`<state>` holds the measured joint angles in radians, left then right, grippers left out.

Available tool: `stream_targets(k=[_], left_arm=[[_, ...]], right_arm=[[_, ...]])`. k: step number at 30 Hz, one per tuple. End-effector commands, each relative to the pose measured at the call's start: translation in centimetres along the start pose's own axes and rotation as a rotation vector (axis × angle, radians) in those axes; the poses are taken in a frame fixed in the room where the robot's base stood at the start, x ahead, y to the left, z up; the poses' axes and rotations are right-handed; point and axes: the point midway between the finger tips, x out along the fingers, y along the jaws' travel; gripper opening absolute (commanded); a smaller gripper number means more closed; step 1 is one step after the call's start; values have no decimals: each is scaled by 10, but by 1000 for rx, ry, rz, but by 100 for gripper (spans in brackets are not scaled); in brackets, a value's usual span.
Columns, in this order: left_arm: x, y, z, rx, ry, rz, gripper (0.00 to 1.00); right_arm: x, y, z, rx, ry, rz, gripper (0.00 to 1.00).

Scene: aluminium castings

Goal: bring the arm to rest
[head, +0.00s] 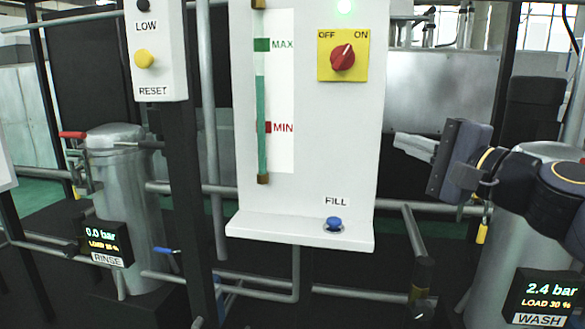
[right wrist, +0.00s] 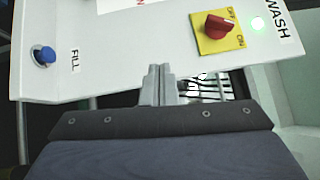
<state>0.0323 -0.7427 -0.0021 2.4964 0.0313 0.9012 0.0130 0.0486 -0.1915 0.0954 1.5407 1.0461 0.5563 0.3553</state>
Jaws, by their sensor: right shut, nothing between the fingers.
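My right gripper (head: 402,143) is at the right in the head view, pointing left, with its fingers shut and empty. In the right wrist view its closed fingertips (right wrist: 158,76) show in front of the panel, and I see no object between them. In the head view the fingers are to the right of the white panel (head: 305,205), with a gap between them and its edge. The panel carries a red knob (head: 342,58) on a yellow plate and a blue FILL button (head: 334,223). My left gripper is not in view.
A green lamp (head: 344,6) is lit above the knob. The gauge's green column (head: 262,120) stands between MIN and MAX. The RINSE display (head: 104,243) reads 0.0 bar; the WASH display (head: 545,298) reads 2.4 bar. Metal tanks and pipes flank the panel. A yellow RESET button (head: 145,59) is left.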

Motion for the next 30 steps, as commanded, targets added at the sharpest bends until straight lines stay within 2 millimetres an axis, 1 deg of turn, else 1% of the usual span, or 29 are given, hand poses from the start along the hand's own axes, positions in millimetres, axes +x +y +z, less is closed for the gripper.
stream_targets(k=[1, 2, 3, 5, 6, 8, 9, 12, 15, 18, 24, 25, 26, 27, 30], left_arm=[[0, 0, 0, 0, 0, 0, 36], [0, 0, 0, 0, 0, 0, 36], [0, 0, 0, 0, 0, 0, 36], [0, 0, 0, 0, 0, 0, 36], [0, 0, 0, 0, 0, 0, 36], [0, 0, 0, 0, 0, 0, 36], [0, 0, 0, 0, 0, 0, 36], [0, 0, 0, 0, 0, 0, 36], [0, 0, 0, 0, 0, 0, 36], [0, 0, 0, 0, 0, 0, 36], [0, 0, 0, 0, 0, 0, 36], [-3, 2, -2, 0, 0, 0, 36], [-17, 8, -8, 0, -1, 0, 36], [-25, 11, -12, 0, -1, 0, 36], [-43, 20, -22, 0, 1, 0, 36]], right_arm=[[-12, 27, 11, -72, -11, 73, 0], [-20, 46, 17, -121, -21, 123, 0], [-32, 73, 25, -190, -38, 195, 0], [-52, 113, 36, -290, -68, 302, 0], [-66, 140, 43, -352, -93, 371, 0], [-89, 178, 53, -438, -133, 471, 0], [-103, 202, 59, -489, -161, 532, 0], [-137, 252, 71, -596, -229, 663, 0], [-165, 291, 81, -675, -291, 764, 0], [-191, 323, 89, -740, -349, 849, 0], [-239, 379, 103, -852, -467, 997, 0], [-244, 381, 104, -864, -480, 1013, 0], [-240, 361, 104, -861, -474, 1007, 0], [-238, 351, 105, -860, -473, 1005, 0], [-236, 329, 107, -858, -472, 1004, 0]])
